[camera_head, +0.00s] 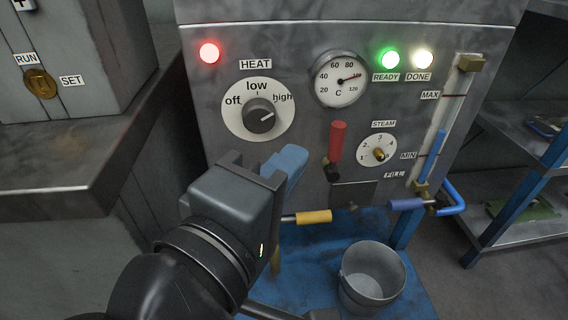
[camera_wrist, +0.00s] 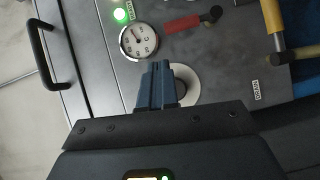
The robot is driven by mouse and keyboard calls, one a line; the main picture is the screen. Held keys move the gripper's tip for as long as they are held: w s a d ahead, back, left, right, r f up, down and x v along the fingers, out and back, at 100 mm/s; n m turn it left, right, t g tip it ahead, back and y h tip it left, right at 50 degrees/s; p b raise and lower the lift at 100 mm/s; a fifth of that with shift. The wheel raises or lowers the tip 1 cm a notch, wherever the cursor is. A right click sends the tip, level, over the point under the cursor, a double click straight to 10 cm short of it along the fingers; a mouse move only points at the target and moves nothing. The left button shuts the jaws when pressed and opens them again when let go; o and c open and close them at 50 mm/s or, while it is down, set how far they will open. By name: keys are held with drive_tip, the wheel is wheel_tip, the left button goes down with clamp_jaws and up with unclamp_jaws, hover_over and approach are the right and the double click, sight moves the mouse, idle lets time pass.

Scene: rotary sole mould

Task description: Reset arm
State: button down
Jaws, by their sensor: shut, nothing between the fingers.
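My gripper (camera_head: 290,163) is in front of the machine's grey front panel (camera_head: 235,165), below the heat knob (camera_head: 261,116). Its blue fingers are together and empty. In the wrist view the fingers (camera_wrist: 158,82) are shut and partly cover a round white dial (camera_wrist: 187,84). I cannot tell whether they touch the panel. The heat knob's pointer is toward "high". The red-handled steam lever (camera_head: 337,142) stands upright.
A red lamp (camera_head: 209,53), green READY lamp (camera_head: 391,60) and white DONE lamp (camera_head: 424,58) glow. A temperature gauge (camera_head: 339,79) is above the lever. A bucket (camera_head: 371,277) stands below; shelves (camera_head: 520,220) are right.

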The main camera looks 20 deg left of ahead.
idle(0.4)
drive_tip(key=s+d+f+n+t+h, duration=0.15)
drive_tip(key=d+n+h, duration=0.35)
drive_tip(key=d, duration=0.6)
drive_tip(key=s+d+f+n+t+h, duration=0.1)
drive_tip(key=d+f+n+t+h, duration=0.15)
drive_tip(key=d+n, duration=0.55)
drive_tip(key=s+d+f+n+t+y, duration=0.2)
drive_tip(key=s+d+n+y, duration=0.3)
drive_tip(key=d+n, duration=0.65)
drive_tip(key=s+d+f+n+g+y, duration=0.15)
drive_tip(key=s+f+n+g, duration=0.35)
drive_tip(key=s+n, duration=0.7)
drive_tip(key=s+d+f+n+g+y, duration=0.2)
drive_tip(key=s+f+n, duration=0.5)
drive_tip(key=n, duration=1.2)
wheel_tip(320, 180, up, 27)
drive_tip(key=w+a+g+p, duration=0.1)
drive_tip(key=p, duration=2.6)
drive_tip(key=shift+f, duration=0.2)
